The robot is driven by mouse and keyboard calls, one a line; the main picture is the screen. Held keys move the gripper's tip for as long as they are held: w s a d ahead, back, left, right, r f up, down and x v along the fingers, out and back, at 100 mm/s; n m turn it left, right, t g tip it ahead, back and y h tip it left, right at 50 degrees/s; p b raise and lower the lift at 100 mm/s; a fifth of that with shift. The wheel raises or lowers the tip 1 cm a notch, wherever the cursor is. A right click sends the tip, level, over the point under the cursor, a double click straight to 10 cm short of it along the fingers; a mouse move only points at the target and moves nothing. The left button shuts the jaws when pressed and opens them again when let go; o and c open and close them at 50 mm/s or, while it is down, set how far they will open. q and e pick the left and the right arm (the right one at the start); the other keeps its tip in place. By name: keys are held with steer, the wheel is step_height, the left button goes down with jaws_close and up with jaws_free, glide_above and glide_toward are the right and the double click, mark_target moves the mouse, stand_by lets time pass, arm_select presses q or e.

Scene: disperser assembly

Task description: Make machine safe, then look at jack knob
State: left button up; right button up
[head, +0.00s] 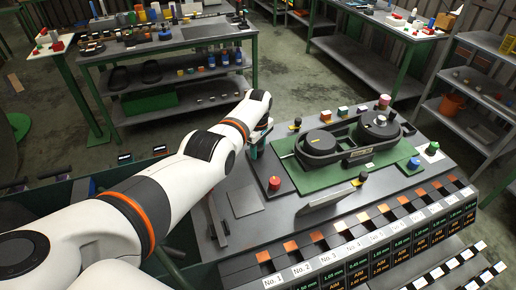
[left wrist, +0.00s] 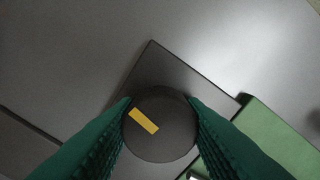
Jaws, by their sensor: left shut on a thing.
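My left gripper (head: 257,145) is at the back left edge of the workbench, beside the green mat. In the left wrist view its green fingers (left wrist: 160,112) are shut on a dark round knob (left wrist: 168,138) with a yellow bar mark. The knob is over a dark square plate (left wrist: 160,72); whether it is fixed to it I cannot tell. The black disperser machine (head: 345,152) lies on the green mat (head: 325,178), to the right of the gripper. Which part is the jack knob I cannot tell. My right gripper is not in view.
A red button (head: 274,183) stands just in front of my left gripper. A blue button (head: 413,162) and a green button (head: 432,147) are at the right. Numbered bins (head: 345,245) line the front edge. A flat grey plate (head: 245,200) lies left.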

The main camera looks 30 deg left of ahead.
mark_target(258, 147)
arm_select(q)
steer(key=shift+w+a+r+n, duration=0.1)
steer(key=shift+w+r+n, duration=0.1)
steer(key=shift+r+n, duration=0.1)
steer(key=o, duration=0.9)
steer(key=shift+c, duration=0.2)
steer(key=shift+o, duration=0.7)
steer(key=shift+s+f, duration=0.15)
steer(key=shift+r, duration=0.25)
step_height(258, 147, up, 3)
steer(key=shift+f+p, duration=0.2)
steer(key=shift+p, duration=0.75)
step_height(258, 147, up, 9)
steer(key=b, duration=0.1)
